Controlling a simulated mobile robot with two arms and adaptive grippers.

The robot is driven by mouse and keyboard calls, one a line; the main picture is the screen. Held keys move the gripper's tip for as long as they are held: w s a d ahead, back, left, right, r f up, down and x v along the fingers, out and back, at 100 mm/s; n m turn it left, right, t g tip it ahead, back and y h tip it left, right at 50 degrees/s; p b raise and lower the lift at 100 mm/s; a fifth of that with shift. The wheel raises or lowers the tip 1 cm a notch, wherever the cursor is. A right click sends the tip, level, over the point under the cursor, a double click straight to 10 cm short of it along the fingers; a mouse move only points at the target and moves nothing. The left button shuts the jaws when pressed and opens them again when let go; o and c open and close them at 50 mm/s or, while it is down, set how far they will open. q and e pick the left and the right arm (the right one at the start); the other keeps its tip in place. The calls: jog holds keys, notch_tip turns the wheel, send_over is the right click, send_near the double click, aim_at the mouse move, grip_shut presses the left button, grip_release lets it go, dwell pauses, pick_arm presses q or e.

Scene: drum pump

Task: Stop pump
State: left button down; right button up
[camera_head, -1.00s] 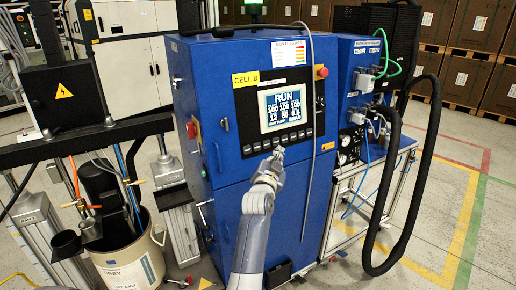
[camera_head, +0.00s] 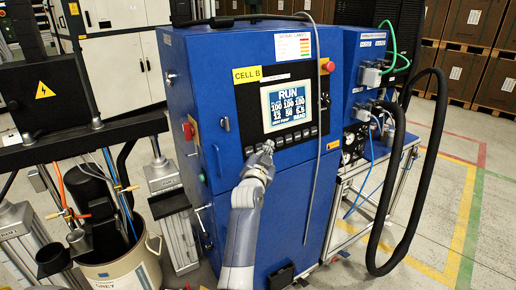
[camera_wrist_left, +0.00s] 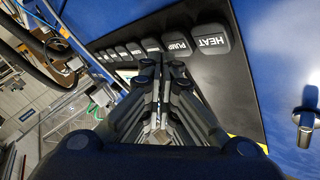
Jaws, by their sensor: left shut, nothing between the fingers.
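The blue cabinet (camera_head: 205,75) bears a black control panel with a screen (camera_head: 287,107) reading RUN above small figures. A row of black buttons (camera_head: 305,134) runs below the screen. In the left wrist view the PUMP button (camera_wrist_left: 177,46) sits beside the HEAT button (camera_wrist_left: 210,41), with several more receding beyond. My left gripper (camera_head: 268,146) is shut and empty, in front of the left part of the row. In the left wrist view its fingertips (camera_wrist_left: 160,66) are close to PUMP and partly cover the buttons beyond it; contact cannot be told. My right gripper is not in view.
A grey hose (camera_head: 316,150) hangs down the cabinet front, right of the screen. A red button (camera_head: 328,66) is at the panel's upper right. A metal handle (camera_wrist_left: 305,122) protrudes near the panel. A thick black hose (camera_head: 425,180) loops at right. A drum (camera_head: 125,270) stands at left.

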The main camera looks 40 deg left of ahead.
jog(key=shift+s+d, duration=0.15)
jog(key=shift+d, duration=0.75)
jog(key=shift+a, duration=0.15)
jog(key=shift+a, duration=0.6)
pick_arm(q)
jog(key=shift+w+a, duration=0.1)
jog(key=shift+a, duration=0.05)
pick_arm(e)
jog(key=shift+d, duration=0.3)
pick_arm(q)
jog(key=shift+w+a, duration=0.1)
jog(key=shift+a, duration=0.1)
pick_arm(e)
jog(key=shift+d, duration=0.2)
